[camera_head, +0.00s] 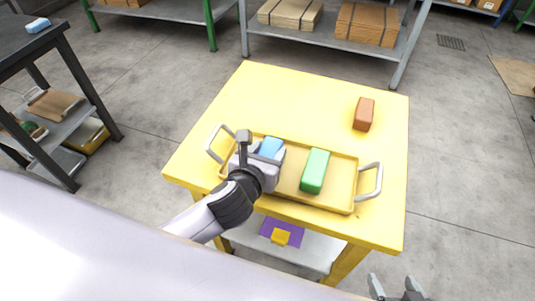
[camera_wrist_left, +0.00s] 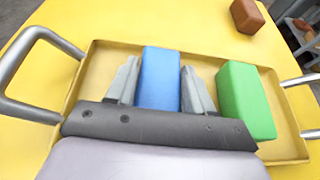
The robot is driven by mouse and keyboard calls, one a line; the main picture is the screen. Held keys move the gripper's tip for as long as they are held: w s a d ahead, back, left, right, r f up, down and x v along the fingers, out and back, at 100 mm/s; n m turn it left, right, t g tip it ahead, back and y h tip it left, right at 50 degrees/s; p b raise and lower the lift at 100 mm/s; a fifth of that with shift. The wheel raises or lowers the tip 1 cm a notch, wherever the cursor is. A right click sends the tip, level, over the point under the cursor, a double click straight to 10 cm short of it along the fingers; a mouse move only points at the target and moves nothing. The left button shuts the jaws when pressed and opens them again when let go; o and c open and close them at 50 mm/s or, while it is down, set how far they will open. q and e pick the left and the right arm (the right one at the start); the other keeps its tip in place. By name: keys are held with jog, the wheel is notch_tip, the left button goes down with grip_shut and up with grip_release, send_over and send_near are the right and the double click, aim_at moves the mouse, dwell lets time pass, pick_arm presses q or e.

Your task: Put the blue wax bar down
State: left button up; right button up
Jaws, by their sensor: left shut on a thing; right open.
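The blue wax bar (camera_head: 271,147) is between the fingers of my left gripper (camera_head: 264,155), over the left half of a yellow tray (camera_head: 343,178). In the left wrist view the blue wax bar (camera_wrist_left: 159,75) stands between both fingers of the left gripper (camera_wrist_left: 160,90), inside the tray's outline. I cannot tell whether its underside touches the tray floor. A green bar (camera_head: 315,171) is in the tray to its right, apart from it. My right gripper (camera_head: 397,290) is open and empty at the bottom right, away from the table.
The tray has grey handles (camera_head: 370,182) at both ends and sits on a yellow table (camera_head: 300,95). A brown-red bar (camera_head: 364,114) lies on the table behind the tray. The table's back left is clear. A dark bench (camera_head: 35,50) stands at the left.

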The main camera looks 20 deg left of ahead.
pick_arm(q)
jog(key=shift+r, duration=0.1)
jog(key=o, duration=1.1)
jog(key=shift+o, duration=0.2)
jog(key=shift+s+r, duration=0.1)
jog(key=shift+s, duration=0.05)
jog(key=p+v, duration=0.2)
jog(key=v, duration=0.9)
jog(key=shift+s, duration=0.3)
